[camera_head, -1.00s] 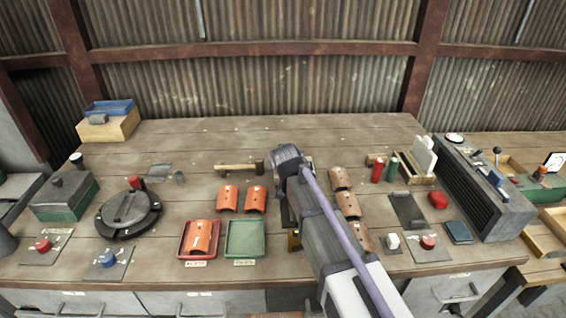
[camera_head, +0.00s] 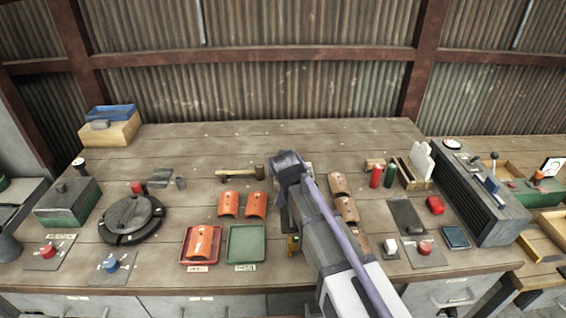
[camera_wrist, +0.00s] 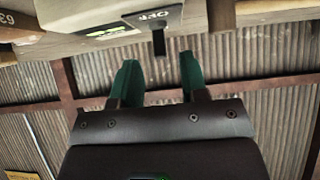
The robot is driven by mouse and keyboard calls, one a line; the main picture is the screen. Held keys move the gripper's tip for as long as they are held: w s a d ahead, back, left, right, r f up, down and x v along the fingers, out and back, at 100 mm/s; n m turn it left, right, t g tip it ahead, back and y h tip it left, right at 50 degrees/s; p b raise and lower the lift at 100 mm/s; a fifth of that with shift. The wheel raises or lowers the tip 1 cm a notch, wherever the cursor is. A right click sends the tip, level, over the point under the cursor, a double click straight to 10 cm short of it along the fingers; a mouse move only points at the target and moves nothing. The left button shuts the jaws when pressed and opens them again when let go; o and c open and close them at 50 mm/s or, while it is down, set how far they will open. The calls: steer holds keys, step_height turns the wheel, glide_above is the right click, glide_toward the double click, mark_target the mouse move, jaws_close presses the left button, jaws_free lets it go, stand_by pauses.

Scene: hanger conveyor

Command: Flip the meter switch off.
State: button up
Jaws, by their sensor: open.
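A black switch lever (camera_wrist: 158,42) sticks out from a dark plate marked OFF, which appears upside down in the wrist view. Beside the plate is a pale meter housing (camera_wrist: 85,12) with a small green display. My gripper (camera_wrist: 158,68) is open, with its two green fingers spread apart. The lever lies between the fingers' lines, at or just beyond their tips; I see no contact. In the head view my arm's end (camera_head: 290,168) is over the middle of the bench and hides the fingers and most of what is behind it.
The bench (camera_head: 205,145) holds orange curved tiles (camera_head: 229,204), a red tray (camera_head: 188,256), a green tray (camera_head: 246,262) and a mallet (camera_head: 240,174) near my arm. A dark vented box (camera_head: 478,195) stands at the right. The back of the bench is mostly clear.

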steer(key=p+v, duration=0.3)
steer(key=v, duration=0.4)
steer(key=s+d+f+g, duration=0.1)
steer(key=s+d, duration=0.1)
steer(key=d, duration=0.2)
steer(key=s+d+f+g+h, duration=0.1)
steer(key=s+d+g, duration=0.1)
steer(key=s+d, duration=0.1)
steer(key=s+d+f+m+g, duration=0.1)
steer(key=s+d+f, duration=0.1)
steer(key=d, duration=0.4)
steer(key=shift+s+f+g+h, duration=0.1)
steer(key=shift+s+g+h, duration=0.2)
steer(key=shift+s+h, duration=0.15)
steer(key=s+d+g, duration=0.1)
steer(key=s+d, duration=0.1)
steer(key=s+d+f+g, duration=0.1)
steer(key=s+d, duration=0.1)
steer(key=shift+s+f, duration=0.1)
steer(key=shift+s, duration=0.3)
steer(key=s+d+g, duration=0.1)
steer(key=s, duration=0.1)
steer(key=s+d+g, duration=0.1)
steer(key=s, duration=0.2)
steer(key=s+d+f+g, duration=0.1)
steer(key=s+d, duration=0.1)
steer(key=s, duration=0.1)
steer(key=shift+d+g+y, duration=0.1)
steer(key=shift+g+y, duration=0.2)
steer(key=shift+y, duration=0.05)
